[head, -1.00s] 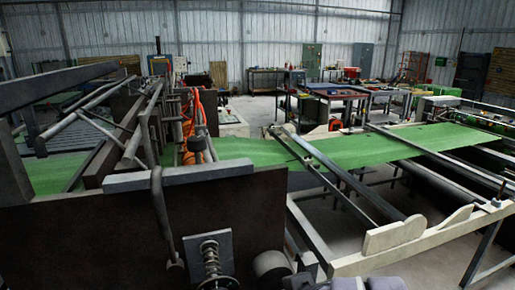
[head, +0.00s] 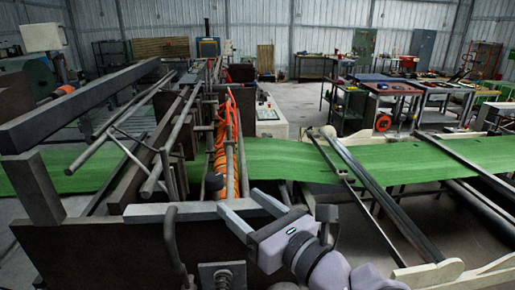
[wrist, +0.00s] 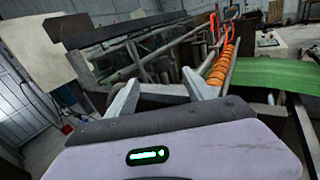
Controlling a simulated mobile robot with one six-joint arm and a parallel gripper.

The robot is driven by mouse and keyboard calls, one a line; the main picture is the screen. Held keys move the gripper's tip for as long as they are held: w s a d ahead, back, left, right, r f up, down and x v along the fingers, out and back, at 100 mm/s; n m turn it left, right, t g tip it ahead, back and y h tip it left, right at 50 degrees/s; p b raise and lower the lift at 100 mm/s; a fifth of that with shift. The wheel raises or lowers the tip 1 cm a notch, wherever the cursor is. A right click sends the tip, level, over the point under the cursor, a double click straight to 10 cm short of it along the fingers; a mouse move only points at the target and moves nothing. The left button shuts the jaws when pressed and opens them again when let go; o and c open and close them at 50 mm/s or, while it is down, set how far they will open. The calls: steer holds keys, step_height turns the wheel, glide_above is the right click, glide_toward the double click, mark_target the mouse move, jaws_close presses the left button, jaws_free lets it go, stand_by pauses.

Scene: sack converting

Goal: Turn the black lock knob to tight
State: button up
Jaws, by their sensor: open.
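A dark rounded knob (head: 214,181), possibly the black lock knob, shows in the head view on the near side of the machine, left of the orange coiled hose. Its setting cannot be read. My gripper (head: 240,201) is open and empty at the lower middle, its two pale fingers apart and pointing toward the machine. The knob lies beyond and to the left of the fingertips in the picture. In the wrist view the open fingers (wrist: 160,78) point at the machine's bars; I cannot make out the knob surely there.
A grey bar (head: 170,212) on a dark side plate (head: 110,245) stands close to my gripper. A bent handle (head: 171,240) hangs in front. The orange hose (head: 231,160) rises behind the fingers.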

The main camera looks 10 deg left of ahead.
mark_target(219, 185)
steer(key=p+x, duration=1.1)
steer(key=shift+w, duration=0.15)
jaws_close()
steer(key=shift+a+t+b, duration=0.1)
steer(key=shift+t+b, duration=0.2)
steer(key=shift+b, duration=0.1)
